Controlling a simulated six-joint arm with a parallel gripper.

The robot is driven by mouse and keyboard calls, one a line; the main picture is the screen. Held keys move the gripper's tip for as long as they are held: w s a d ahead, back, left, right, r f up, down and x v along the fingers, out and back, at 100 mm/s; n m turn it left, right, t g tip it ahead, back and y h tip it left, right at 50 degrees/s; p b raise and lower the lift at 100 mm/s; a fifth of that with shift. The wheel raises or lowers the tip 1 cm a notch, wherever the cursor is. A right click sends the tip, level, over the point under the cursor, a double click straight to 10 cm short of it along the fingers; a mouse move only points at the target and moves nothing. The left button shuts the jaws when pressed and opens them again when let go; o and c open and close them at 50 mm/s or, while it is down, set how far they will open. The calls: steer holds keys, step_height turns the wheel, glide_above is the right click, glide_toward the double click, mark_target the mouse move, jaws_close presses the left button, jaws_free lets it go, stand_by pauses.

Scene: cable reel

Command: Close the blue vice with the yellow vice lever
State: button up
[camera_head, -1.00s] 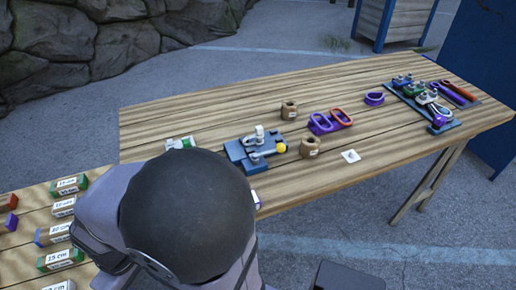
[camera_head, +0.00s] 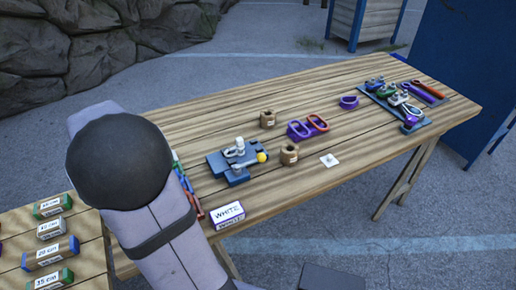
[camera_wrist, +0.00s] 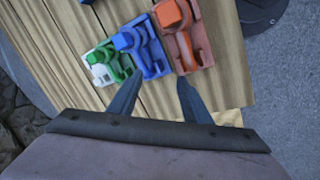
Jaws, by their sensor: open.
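The blue vice (camera_head: 218,166) sits on the wooden table in the head view, with a grey-white metal part on top. Its yellow lever knob (camera_head: 262,157) points to the right. I cannot tell the gap between the vice jaws. My gripper (camera_wrist: 160,77) is open and empty in the wrist view, its two fingers apart above the table near small coloured tools. My own arm hides the gripper in the head view. The vice lies to the right of my arm there. A sliver of blue at the top edge of the wrist view may be the vice.
Green, blue (camera_wrist: 150,57) and orange (camera_wrist: 193,47) tools lie close to my fingertips. A box marked WHITE (camera_head: 228,215) is at the table's front.

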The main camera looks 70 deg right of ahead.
steer(key=shift+g+h, duration=0.3)
steer(key=d, duration=0.2)
steer(key=s+d+r, duration=0.1)
steer(key=d, duration=0.2)
steer(key=s+d+r+p, duration=0.1)
steer(key=d, duration=0.1)
steer(key=shift+s+d, duration=0.1)
steer(key=shift+d, duration=0.2)
steer(key=s+d+g+p, duration=0.2)
steer(key=s+d, duration=0.5)
steer(key=d, duration=0.2)
steer(key=g+p, duration=0.2)
glide_toward(259, 155)
steer(key=shift+s+d+f+m, duration=0.15)
steer(key=shift+d+f, duration=0.15)
steer(key=shift+f, duration=0.15)
steer(key=shift+s+d+f+m, duration=0.15)
steer(key=shift+d+f, duration=0.1)
steer(key=shift+f, duration=0.15)
steer(key=shift+a+p+x, duration=0.2)
steer(key=shift+p+x, duration=1)
steer(key=shift+x, duration=2.55)
steer(key=shift+s, duration=0.1)
jaws_close()
